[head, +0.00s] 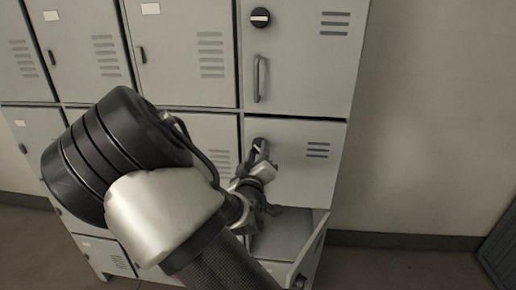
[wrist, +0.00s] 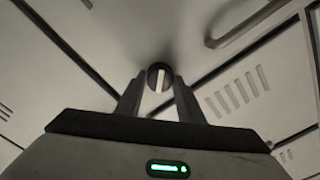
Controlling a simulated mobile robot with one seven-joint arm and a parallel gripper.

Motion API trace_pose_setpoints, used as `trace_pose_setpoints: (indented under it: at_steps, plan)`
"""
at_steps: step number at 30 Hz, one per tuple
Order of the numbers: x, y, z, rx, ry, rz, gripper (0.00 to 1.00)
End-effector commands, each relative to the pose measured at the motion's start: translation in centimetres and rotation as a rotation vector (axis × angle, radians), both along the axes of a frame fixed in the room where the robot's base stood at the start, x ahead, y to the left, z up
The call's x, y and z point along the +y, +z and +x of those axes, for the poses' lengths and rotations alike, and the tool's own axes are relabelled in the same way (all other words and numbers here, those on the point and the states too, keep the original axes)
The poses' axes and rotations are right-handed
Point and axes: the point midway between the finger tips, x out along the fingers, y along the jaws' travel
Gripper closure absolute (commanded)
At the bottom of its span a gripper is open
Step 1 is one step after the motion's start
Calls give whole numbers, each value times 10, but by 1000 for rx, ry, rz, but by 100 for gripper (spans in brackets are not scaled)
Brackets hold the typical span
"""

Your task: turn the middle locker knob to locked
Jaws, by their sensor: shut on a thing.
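The middle locker knob (wrist: 158,76) is a round dark knob with a white bar across its face. In the wrist view it sits between the two fingertips of my gripper (wrist: 157,90), and the bar runs nearly upright in that picture. In the head view my gripper (head: 263,153) reaches the upper left of the middle door (head: 290,180) in the right-hand column. It is shut on the knob, and the fingers and wrist hide most of the knob there. The middle door looks closed.
The upper door has its own black knob (head: 260,17) with a level white bar, and a handle (head: 260,79). Below the middle door, an open compartment (head: 285,233) shows. More grey lockers (head: 188,50) stand left, partly behind my arm.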

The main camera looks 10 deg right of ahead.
Motion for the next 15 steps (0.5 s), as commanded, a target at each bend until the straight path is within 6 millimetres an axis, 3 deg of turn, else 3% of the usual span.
trace_pose_setpoints:
  at_steps: [15]
  plan:
    - [0, 2, 0, 150, 2, -464, 88]
